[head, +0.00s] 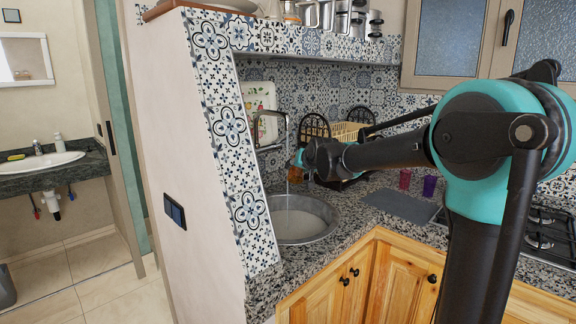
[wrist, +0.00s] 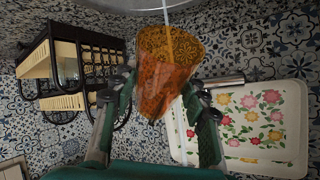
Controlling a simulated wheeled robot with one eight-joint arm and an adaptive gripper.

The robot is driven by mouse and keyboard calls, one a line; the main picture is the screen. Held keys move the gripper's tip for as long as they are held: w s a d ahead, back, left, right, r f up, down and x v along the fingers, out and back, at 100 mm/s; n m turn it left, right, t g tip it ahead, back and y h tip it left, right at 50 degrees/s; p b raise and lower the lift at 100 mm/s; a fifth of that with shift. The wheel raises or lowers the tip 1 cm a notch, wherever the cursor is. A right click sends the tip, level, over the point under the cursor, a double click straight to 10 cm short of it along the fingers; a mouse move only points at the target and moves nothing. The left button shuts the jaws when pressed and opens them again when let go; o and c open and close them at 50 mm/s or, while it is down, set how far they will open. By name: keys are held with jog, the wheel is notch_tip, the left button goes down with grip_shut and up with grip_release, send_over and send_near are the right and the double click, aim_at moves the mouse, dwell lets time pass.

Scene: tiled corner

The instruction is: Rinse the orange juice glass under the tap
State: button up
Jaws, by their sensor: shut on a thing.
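The orange juice glass (wrist: 165,72) is a see-through orange tumbler, held between the two fingers of my gripper (wrist: 158,92) in the wrist view. In the head view a small orange bit of the glass (head: 298,157) shows at the tip of my gripper (head: 305,161), which hides most of it. The curved metal tap (head: 270,116) is on the tiled wall, and a thin water stream (head: 288,186) falls below it into the round sink (head: 300,224). In the wrist view the stream (wrist: 167,18) overlaps the glass; whether it runs inside is unclear.
A floral tray (wrist: 245,130) leans at the wall behind the tap. A dish rack (wrist: 65,75) stands beside it. Purple and red cups (head: 430,186) and a grey mat (head: 398,206) are on the counter to the right. A hob (head: 540,232) is farther right.

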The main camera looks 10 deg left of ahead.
dwell(0.4)
jog(key=s+d+r, duration=0.3)
jog(key=s+d, duration=0.2)
jog(key=s, duration=0.2)
jog(key=shift+s, duration=0.3)
dwell(0.8)
